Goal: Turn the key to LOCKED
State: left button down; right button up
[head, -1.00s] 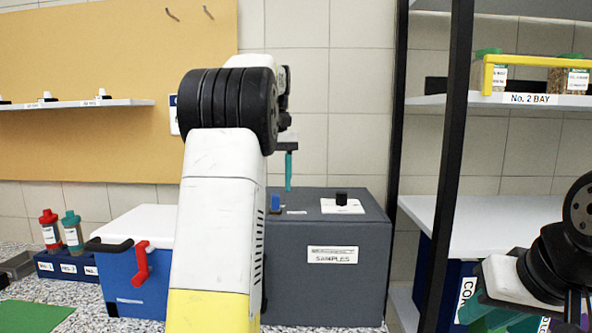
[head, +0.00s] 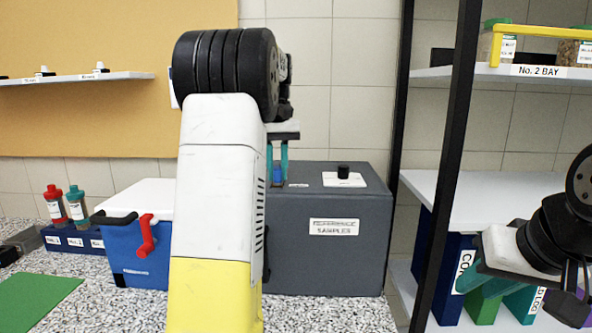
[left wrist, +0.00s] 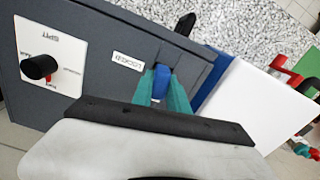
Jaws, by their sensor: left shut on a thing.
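A grey box (head: 325,258) labelled as samples stands on the counter. A small blue key (head: 278,177) sits upright at the left of its top; it also shows in the left wrist view (left wrist: 162,80). A white label (left wrist: 128,61) beside the key seems to read LOCKED. My left gripper (head: 277,166) points down with its teal fingers on both sides of the key, shut on it. Which way the key is turned is hard to tell. My right gripper (head: 470,280) is at the lower right, before the shelf, away from the box; its jaw gap is unclear.
A black knob (head: 343,170) on a white plate stands on the box, right of the key. A blue cooler (head: 137,262) with a white lid and red latch is left of it. A black-posted shelf rack (head: 452,170) stands right.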

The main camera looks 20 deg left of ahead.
pick_arm(q)
jog(key=m, duration=1)
jog(key=shift+m, duration=1.1)
jog(key=m, duration=0.6)
jog(key=shift+m, duration=1)
jog(key=m, duration=0.3)
jog(key=c, duration=1.2)
grip_release()
